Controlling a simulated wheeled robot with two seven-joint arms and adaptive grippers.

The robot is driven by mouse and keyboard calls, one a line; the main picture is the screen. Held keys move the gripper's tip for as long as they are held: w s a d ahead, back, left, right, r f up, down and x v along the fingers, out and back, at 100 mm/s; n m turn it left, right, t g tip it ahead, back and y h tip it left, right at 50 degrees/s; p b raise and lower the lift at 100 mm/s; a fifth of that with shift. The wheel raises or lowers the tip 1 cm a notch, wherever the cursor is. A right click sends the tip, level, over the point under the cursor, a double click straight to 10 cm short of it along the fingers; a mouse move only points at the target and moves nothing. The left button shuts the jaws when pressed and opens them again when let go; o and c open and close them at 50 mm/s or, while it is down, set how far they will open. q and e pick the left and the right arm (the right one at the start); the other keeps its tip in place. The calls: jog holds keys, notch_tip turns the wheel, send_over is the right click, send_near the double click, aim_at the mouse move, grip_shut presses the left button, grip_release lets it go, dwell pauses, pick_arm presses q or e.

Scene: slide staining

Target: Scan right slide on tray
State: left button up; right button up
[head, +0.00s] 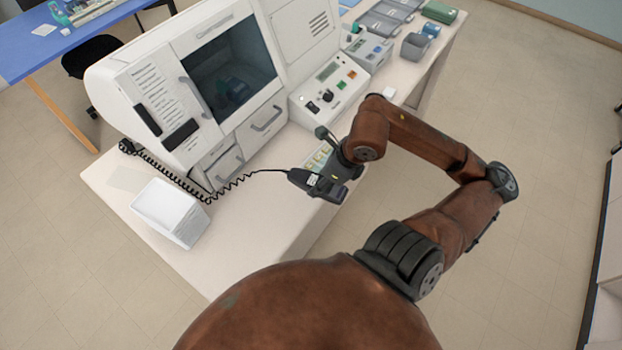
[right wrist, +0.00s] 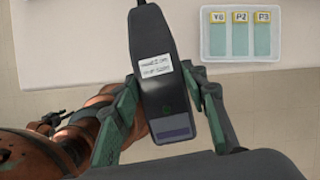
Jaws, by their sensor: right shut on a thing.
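My right gripper (head: 322,183) is shut on a dark handheld scanner (head: 300,178) with a coiled cord. The wrist view shows the scanner (right wrist: 162,75), with a white label, between both fingers (right wrist: 160,82). A clear slide tray (right wrist: 242,56) lies at the table's front edge, right of the scanner in that view. It holds three teal slides with yellow-edged labels: left (right wrist: 217,38), middle (right wrist: 240,38) and right (right wrist: 262,38), seeming to read Y6, P2 and P3. In the head view the tray (head: 318,156) is partly hidden behind my gripper. My left gripper is not in view.
A large white machine (head: 155,85) with a dark window stands on the white table (head: 262,215). A control box (head: 328,90) stands beside it. A white bin (head: 170,208) is at the left end. The coiled cord (head: 225,188) crosses the table. Floor is clear at right.

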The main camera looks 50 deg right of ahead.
jog(key=shift+s+d, duration=0.15)
jog(key=shift+d+b, duration=0.25)
jog(key=shift+b, duration=0.05)
jog(key=w+d+f+b, duration=0.2)
jog(key=w+d+b, duration=0.2)
jog(key=w+d, duration=0.4)
jog(key=w+d+f+b, duration=0.3)
jog(key=w+d+b, duration=0.2)
jog(key=w+d, duration=0.4)
jog(key=shift+w+d, duration=0.3)
jog(key=shift+w, duration=0.1)
dwell(0.5)
notch_tip(320, 180, up, 3)
jog(key=shift+f+p, duration=0.1)
jog(key=shift+p, duration=1.05)
